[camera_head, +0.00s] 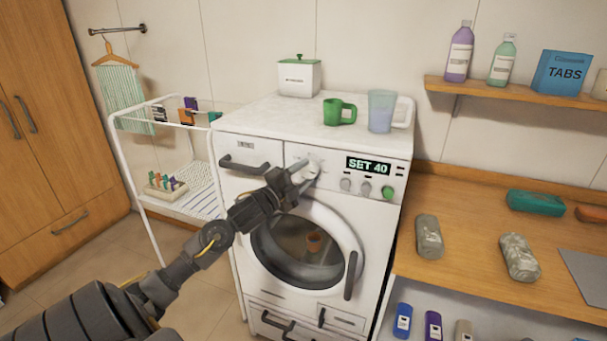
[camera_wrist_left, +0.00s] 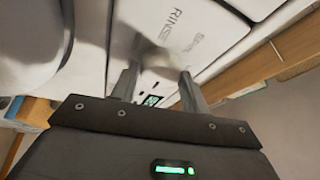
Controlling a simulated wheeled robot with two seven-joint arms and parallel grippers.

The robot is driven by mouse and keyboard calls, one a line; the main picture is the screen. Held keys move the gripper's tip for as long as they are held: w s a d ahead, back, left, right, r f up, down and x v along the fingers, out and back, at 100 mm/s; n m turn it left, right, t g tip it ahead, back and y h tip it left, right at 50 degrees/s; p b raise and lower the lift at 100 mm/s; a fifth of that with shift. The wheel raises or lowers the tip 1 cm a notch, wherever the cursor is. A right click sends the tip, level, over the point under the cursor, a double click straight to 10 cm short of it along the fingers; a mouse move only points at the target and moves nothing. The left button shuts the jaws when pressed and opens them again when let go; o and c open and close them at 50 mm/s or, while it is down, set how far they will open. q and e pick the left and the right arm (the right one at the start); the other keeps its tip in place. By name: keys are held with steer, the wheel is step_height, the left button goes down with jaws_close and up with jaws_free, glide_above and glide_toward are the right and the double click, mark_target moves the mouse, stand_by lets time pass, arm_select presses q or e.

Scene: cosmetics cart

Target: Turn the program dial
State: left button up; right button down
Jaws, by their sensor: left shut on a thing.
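The white washing machine (camera_head: 338,200) stands in the middle of the head view. Its dark display (camera_head: 368,166) reads "SET 40" in green. The program dial (camera_head: 312,167) is a pale knob on the panel, left of the display and partly hidden by my fingers. My left gripper (camera_head: 298,176) is at the dial, shut on it. In the left wrist view, the two fingers (camera_wrist_left: 160,85) stand on either side of the blurred pale dial, and panel lettering "RINSE" (camera_wrist_left: 175,25) shows close by. My right gripper is not in view.
Small knobs (camera_head: 346,184) and a green button (camera_head: 388,192) sit below the display. A green mug (camera_head: 338,111), a clear jug (camera_head: 382,111) and a white box (camera_head: 299,77) stand on the machine's top. A wooden counter (camera_head: 462,220) is at right, a white rack (camera_head: 185,185) at left.

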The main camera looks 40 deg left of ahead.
arm_select(q)
steer(key=shift+r+m+g, duration=0.2)
steer(key=shift+m+g, duration=0.1)
steer(key=shift+m, duration=0.6)
steer(key=o, duration=1)
steer(key=shift+s+f, duration=0.1)
steer(key=shift+s+f, duration=0.15)
steer(key=shift+s, duration=0.15)
steer(key=shift+s+a+f+b, duration=0.2)
steer(key=shift+s+b, duration=0.5)
steer(key=shift+s, duration=1.8)
steer(key=shift+s+a+f+b, duration=0.15)
steer(key=shift+s+b, duration=0.55)
steer(key=shift+s, duration=1.8)
